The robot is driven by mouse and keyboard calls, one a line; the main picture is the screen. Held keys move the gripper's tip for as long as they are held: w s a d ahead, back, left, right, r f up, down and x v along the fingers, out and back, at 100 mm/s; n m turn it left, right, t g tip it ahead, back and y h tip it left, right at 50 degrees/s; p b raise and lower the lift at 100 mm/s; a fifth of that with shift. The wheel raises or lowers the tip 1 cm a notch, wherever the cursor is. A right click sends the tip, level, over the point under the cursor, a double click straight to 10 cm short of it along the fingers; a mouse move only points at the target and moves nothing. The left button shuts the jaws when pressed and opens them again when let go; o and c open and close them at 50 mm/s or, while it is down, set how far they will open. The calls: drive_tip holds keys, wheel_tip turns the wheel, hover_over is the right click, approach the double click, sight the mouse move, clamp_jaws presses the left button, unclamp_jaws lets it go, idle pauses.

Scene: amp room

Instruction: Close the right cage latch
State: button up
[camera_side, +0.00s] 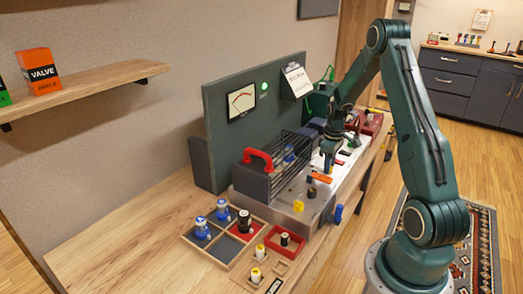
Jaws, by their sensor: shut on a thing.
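The wire cage (293,147) sits over the front of the amplifier chassis (283,213), with a red handle (257,158) on its dark left end. My gripper (328,168) points down at the right end of the cage, low over the chassis. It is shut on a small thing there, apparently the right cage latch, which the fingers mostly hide. I cannot tell the latch's position. An orange piece (321,178) lies just below the fingertips. A yellow tab (298,206) shows on the chassis front, farther left.
A divided wooden tray (222,259) with tubes, a red tray (285,254) and a blue piece (338,214) are near the front. A dark panel (222,125) with a meter (241,101) stands behind. The bench's left front is clear.

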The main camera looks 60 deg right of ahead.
drive_tip(key=o, duration=1)
drive_tip(key=shift+r, duration=0.1)
wheel_tip(320, 180, up, 14)
idle(0.5)
